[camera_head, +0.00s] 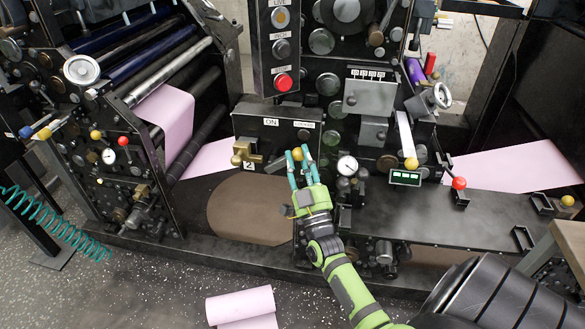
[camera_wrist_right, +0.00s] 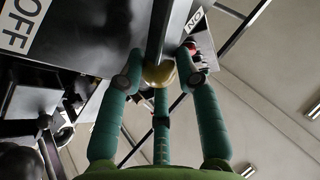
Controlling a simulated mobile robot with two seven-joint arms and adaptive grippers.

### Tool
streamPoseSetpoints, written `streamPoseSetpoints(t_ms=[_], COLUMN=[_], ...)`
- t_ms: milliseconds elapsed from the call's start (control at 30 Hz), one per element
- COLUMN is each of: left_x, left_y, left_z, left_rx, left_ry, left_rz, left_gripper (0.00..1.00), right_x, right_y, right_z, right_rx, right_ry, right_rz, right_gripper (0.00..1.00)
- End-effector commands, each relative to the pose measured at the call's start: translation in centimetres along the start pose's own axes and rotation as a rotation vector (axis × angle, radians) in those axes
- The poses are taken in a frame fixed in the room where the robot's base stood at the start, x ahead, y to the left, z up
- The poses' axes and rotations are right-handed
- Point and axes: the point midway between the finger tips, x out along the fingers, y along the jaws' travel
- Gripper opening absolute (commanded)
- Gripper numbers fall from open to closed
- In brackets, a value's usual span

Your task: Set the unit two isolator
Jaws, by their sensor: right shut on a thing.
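A black switch box (camera_head: 277,136) with an ON label (camera_head: 270,122) stands at the middle of the machine. A small plate marked 2 (camera_head: 249,165) is at its lower left, beside a brass fitting (camera_head: 243,153). My right gripper (camera_head: 298,157) is shut on a yellow ball knob (camera_head: 297,153) in front of the box. In the right wrist view, its fingers (camera_wrist_right: 158,76) surround the knob (camera_wrist_right: 158,73) at the end of a flat lever bar (camera_wrist_right: 168,28). An OFF label (camera_wrist_right: 19,26) and an ON label (camera_wrist_right: 194,18) also show there. The lever's exact setting is unclear. My left gripper is out of view.
A gauge (camera_head: 347,165) and a green display (camera_head: 405,178) are close on the right. A red button (camera_head: 284,82) is above. Pink paper (camera_head: 168,118) runs through the rollers on the left, and a pink roll (camera_head: 241,305) lies on the floor.

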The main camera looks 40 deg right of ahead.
Motion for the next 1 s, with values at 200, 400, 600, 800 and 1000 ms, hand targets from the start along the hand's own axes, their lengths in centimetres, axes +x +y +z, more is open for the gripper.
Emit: streamPoseSetpoints(t_ms=[200, 400, 600, 800, 1000], left_x=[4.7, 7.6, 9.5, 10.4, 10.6], left_y=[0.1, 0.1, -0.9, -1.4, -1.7], left_z=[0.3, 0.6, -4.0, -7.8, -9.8], left_rx=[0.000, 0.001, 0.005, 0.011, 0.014], left_ry=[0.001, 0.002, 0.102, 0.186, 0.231], left_rz=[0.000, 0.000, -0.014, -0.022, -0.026], left_gripper=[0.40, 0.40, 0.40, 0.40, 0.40], right_x=[-1.7, -2.6, -3.3, -3.6, -3.8], right_y=[1.0, 1.4, 1.6, 1.6, 1.6], right_z=[2.0, 3.2, 4.2, 4.8, 5.0], right_rx=[0.154, 0.289, 0.396, 0.468, 0.501], right_ry=[0.101, 0.183, 0.247, 0.289, 0.310], right_rz=[0.100, 0.180, 0.242, 0.284, 0.305], right_gripper=[0.00, 0.00, 0.00, 0.00, 0.00])
